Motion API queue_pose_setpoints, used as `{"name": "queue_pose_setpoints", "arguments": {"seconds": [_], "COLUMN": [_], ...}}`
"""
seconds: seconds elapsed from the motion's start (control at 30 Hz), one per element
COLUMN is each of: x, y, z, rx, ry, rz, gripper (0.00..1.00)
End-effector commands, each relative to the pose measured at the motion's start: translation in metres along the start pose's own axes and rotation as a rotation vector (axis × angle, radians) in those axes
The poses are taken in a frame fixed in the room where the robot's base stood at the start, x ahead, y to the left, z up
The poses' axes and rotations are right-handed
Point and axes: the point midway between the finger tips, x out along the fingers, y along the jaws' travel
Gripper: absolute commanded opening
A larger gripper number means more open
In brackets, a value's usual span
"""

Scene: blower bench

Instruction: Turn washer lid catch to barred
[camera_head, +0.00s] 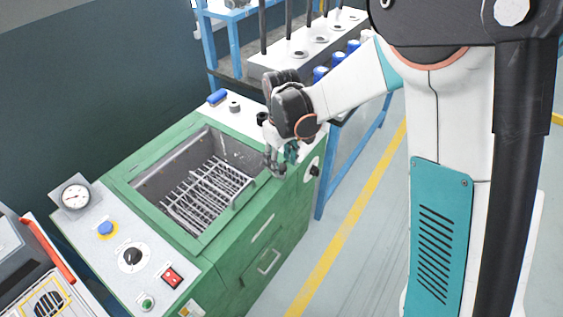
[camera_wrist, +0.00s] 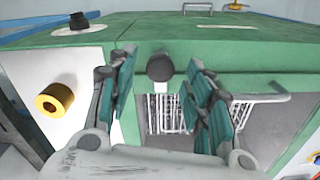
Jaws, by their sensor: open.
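The green parts washer (camera_head: 125,195) has an open basin, and no lid is seen over it. A dark grey round-ended knob (camera_wrist: 160,67), which looks like the lid catch, stands at the basin's rim by the corner. My gripper (camera_head: 281,163) is over that right corner of the washer in the head view. In the wrist view my gripper (camera_wrist: 166,88) is open, with one teal-padded finger on each side of the knob and gaps showing. The head view mostly hides the knob behind my gripper. I cannot tell which setting it is at.
A wire basket (camera_head: 205,190) sits in the basin. A black knob (camera_head: 314,170) is on the washer's right face. A gauge (camera_head: 75,197), a dial (camera_head: 132,257) and a red switch (camera_head: 172,277) are on the front-left panel. A blue-legged bench (camera_head: 325,180) stands close behind.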

Motion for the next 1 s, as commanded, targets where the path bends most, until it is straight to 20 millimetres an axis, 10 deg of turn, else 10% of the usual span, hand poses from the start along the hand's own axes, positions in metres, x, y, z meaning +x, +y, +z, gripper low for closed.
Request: {"name": "queue_pose_setpoints", "arguments": {"seconds": [0.5, 1.0], "x": [-0.094, -0.11], "y": [0.0, 0.0], "z": [0.0, 0.0], "rx": [0.0, 0.0], "ry": [0.0, 0.0], "rz": [0.0, 0.0], "gripper": [0.47, 0.47]}}
